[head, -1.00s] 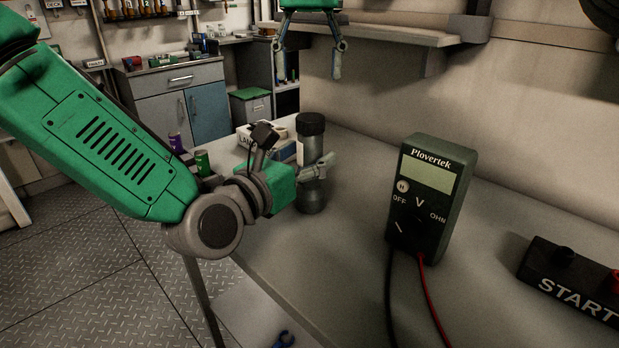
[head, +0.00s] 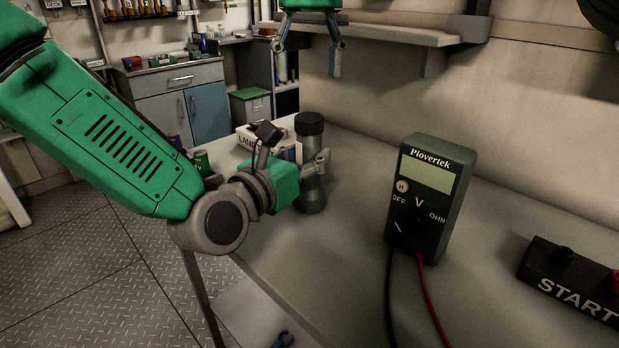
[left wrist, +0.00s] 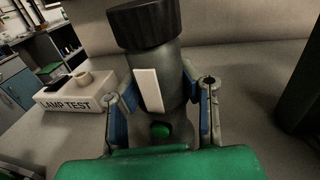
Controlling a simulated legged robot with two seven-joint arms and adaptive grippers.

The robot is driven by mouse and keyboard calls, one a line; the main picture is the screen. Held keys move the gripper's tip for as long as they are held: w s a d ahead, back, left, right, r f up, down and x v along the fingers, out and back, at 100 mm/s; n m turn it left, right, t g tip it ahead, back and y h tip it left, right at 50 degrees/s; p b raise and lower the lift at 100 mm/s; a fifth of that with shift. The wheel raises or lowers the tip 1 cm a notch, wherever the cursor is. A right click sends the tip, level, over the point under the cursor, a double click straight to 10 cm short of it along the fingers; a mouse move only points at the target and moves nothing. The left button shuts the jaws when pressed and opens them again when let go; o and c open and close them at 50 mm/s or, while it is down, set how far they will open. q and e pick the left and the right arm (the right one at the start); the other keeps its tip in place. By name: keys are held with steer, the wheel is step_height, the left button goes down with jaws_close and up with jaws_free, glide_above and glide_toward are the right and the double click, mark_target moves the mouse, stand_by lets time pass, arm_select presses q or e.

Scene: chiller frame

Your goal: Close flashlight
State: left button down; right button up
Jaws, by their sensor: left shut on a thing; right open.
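The flashlight (head: 311,197) stands upright on the grey workbench, its dark ribbed cap (head: 309,124) at the top. In the left wrist view the flashlight (left wrist: 178,77) shows a white strip and a green button low on its body, with the black cap (left wrist: 146,22) above. My left gripper (head: 318,166) is shut on the flashlight's body, with a finger on each side (left wrist: 163,112). The base of the flashlight is hidden in the wrist view. My right gripper (head: 308,62) is open and empty, high up at the back near the shelf.
A white lamp test box (left wrist: 80,92) sits beside the flashlight. Small batteries (head: 201,160) stand at the bench's left edge. A multimeter (head: 431,197) with black and red leads stands to the right, and a black START box (head: 570,280) is farther right. A wall shelf (head: 400,35) is behind.

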steer(key=n, duration=1.5)
steer(key=shift+n, duration=0.4)
steer(key=n, duration=0.8)
steer(key=shift+n, duration=0.3)
steer(key=n, duration=0.4)
steer(key=shift+n, duration=0.3)
steer(key=n, duration=0.8)
steer(key=shift+n, duration=0.4)
